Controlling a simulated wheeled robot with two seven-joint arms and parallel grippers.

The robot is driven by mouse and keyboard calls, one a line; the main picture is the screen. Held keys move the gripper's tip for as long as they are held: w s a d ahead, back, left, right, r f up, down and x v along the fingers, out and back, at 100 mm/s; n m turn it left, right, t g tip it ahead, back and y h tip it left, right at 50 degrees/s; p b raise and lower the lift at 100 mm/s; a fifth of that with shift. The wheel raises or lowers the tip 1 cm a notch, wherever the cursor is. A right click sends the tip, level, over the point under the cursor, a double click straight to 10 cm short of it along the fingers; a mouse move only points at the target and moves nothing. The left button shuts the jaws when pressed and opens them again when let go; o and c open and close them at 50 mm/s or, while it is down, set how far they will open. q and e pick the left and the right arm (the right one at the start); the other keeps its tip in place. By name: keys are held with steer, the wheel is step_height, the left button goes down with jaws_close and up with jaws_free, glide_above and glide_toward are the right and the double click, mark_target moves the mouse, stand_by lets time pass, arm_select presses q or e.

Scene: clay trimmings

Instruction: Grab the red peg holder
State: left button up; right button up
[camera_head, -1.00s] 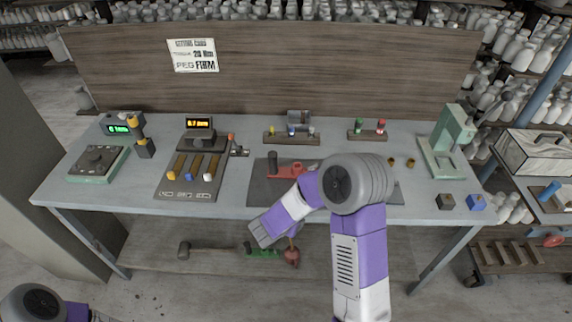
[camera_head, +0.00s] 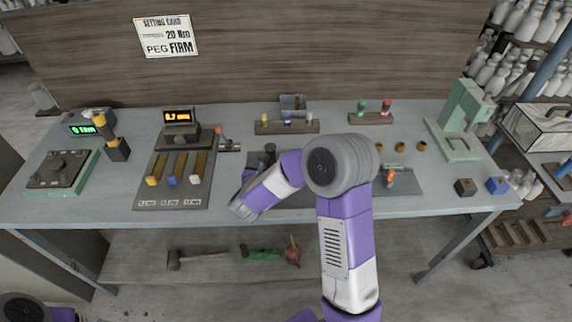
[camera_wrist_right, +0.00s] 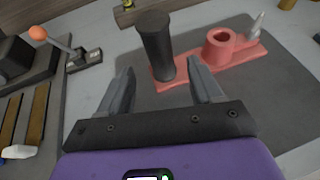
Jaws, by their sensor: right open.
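A red fixture (camera_wrist_right: 222,58) with a flat base, an upright ring and a pale pointed tip at its far end shows in the right wrist view. A dark upright cylinder (camera_wrist_right: 154,42) stands at its near left end. The fixture rests on a dark mat (camera_wrist_right: 270,95). My right gripper (camera_wrist_right: 161,68) is open, its fingers apart with the cylinder just beyond and between them; I cannot tell if they touch. In the head view my right arm hides most of the fixture, and the right gripper (camera_head: 243,208) is over the bench's front. My left gripper is out of view.
A wooden rack (camera_head: 370,118) holds a green and a red peg; another rack (camera_head: 286,127) stands left of it. A board with several slots (camera_head: 172,203) lies left of the mat. A green press (camera_head: 462,120) stands at the right, near two small blocks (camera_head: 466,187).

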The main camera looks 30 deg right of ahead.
mark_target(270, 159)
steer(key=x, duration=0.6)
steer(key=shift+w+d+r+b, duration=0.2)
steer(key=shift+d+r+b, duration=0.05)
steer(key=shift+d+b, duration=0.1)
jaws_close()
